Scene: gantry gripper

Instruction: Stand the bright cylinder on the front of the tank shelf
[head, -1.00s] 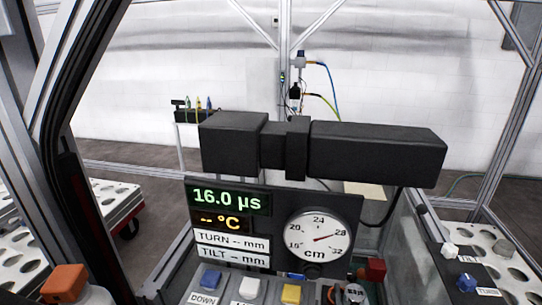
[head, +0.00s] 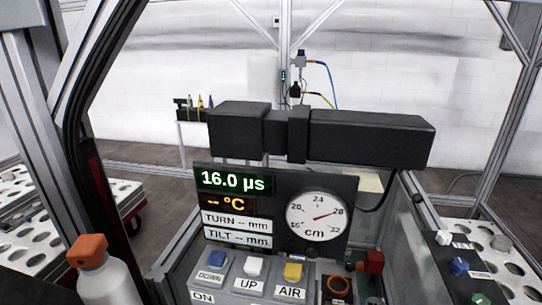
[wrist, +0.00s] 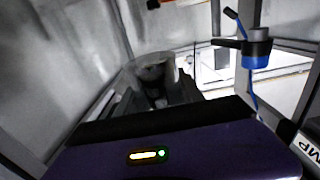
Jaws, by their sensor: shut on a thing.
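In the wrist view my gripper (wrist: 158,92) reaches forward from its dark purple body and is shut on a grey, shiny, round-rimmed piece. This looks like the bright cylinder (wrist: 152,68), its open or hollow-looking end facing the camera. The view is dim, so its lower end and what lies under it are hidden. My gripper and the cylinder do not show in the head view. I cannot make out the tank shelf for certain in either view.
In the head view a control panel (head: 275,215) with readouts, a dial and buttons stands in front, below a black horizontal bar (head: 370,138). A white bottle (head: 108,283) with an orange cap is lower left. Perforated racks flank both sides. A blue-and-black fitting (wrist: 257,50) hangs right in the wrist view.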

